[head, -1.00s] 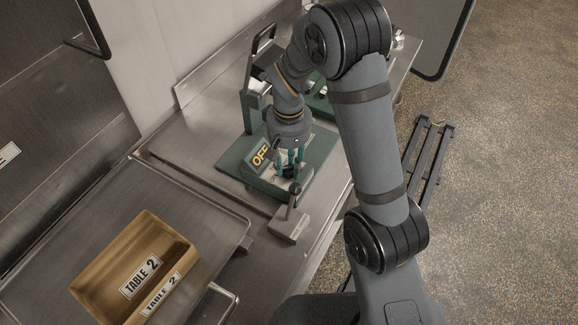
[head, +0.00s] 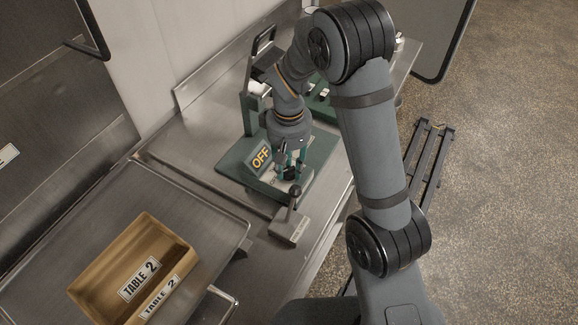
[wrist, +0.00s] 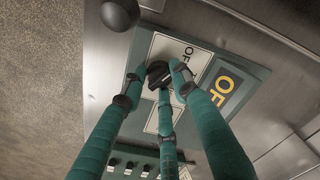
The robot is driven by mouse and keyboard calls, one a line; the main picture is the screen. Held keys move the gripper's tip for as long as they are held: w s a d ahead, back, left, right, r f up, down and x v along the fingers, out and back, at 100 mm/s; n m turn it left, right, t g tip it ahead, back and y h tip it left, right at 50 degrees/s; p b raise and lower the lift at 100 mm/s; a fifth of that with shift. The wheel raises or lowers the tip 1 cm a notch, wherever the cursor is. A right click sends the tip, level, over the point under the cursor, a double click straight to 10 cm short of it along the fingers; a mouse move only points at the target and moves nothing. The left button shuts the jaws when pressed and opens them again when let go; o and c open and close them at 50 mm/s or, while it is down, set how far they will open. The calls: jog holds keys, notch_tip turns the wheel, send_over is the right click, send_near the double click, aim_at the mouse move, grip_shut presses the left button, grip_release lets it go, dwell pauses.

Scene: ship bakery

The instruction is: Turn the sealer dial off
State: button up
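The black sealer dial (wrist: 159,74) sits on a white label plate on the green sealer (head: 318,160). In the wrist view its knob lies between the three teal fingertips of my gripper (wrist: 160,82). The fingertips surround the dial closely, but I cannot tell whether they press on it. In the head view my gripper (head: 290,171) points down over the dial, which the fingers partly hide. A yellow "OFF" sign (head: 261,158) stands beside the gripper. The plate's lettering is partly covered by the fingers.
A lever with a dark ball knob (head: 293,191) stands just in front of the dial, close to my fingers. A wooden box marked "TABLE 2" (head: 88,288) lies on the steel surface at left. A row of small black controls (wrist: 128,166) shows in the wrist view.

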aim_at(289, 169)
jog(key=o, duration=0.4)
jog(key=shift+w, duration=0.1)
jog(key=shift+o, duration=0.2)
notch_tip(289, 169, up, 12)
dwell(0.4)
notch_tip(289, 169, down, 12)
jog(key=shift+f, duration=0.1)
dwell(0.7)
